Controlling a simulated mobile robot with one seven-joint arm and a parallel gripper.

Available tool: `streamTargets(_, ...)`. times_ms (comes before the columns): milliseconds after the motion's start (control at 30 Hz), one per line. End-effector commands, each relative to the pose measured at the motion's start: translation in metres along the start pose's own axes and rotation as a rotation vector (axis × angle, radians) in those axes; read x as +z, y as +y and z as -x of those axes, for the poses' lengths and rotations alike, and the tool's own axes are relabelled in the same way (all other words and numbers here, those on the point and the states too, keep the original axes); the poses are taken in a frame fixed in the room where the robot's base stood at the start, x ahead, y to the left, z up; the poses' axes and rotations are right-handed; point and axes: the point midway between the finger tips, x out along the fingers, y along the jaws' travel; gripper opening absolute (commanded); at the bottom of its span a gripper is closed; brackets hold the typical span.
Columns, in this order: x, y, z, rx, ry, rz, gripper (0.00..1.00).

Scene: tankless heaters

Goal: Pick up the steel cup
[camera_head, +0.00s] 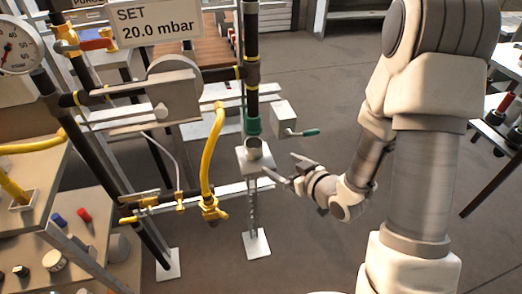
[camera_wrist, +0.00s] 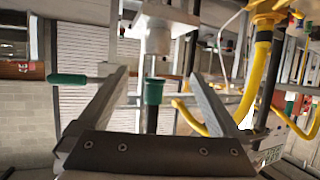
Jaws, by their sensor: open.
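The steel cup (camera_head: 253,148) is small and grey. It stands on the pale square plate of a floor stand (camera_head: 257,243), below a green fitting (camera_head: 252,126) on a black vertical pipe. My gripper (camera_head: 279,164) is open and empty, just right of the cup, with its fingers pointing toward it. The wrist view appears upside down. There the cup (camera_wrist: 157,40) shows ahead, beyond and a little above the tips of my open gripper (camera_wrist: 157,74). The green fitting (camera_wrist: 153,92) shows between the fingers. The gripper and cup look apart.
A grey box with a green-handled lever (camera_head: 309,132) sits right of the pipe, close above my gripper. A yellow hose (camera_head: 212,150) and metal rails stand to the left.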

Motion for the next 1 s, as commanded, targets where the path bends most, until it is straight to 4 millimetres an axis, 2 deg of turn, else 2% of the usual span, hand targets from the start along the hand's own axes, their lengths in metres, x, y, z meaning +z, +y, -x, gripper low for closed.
streamTargets(433,0.005,-0.002,-0.029,-0.006,0.012,-0.001,1.00)
streamTargets(800,0.001,-0.002,-0.106,-0.006,0.009,-0.004,1.00)
streamTargets(1000,0.000,-0.001,-0.123,-0.005,0.008,-0.004,1.00)
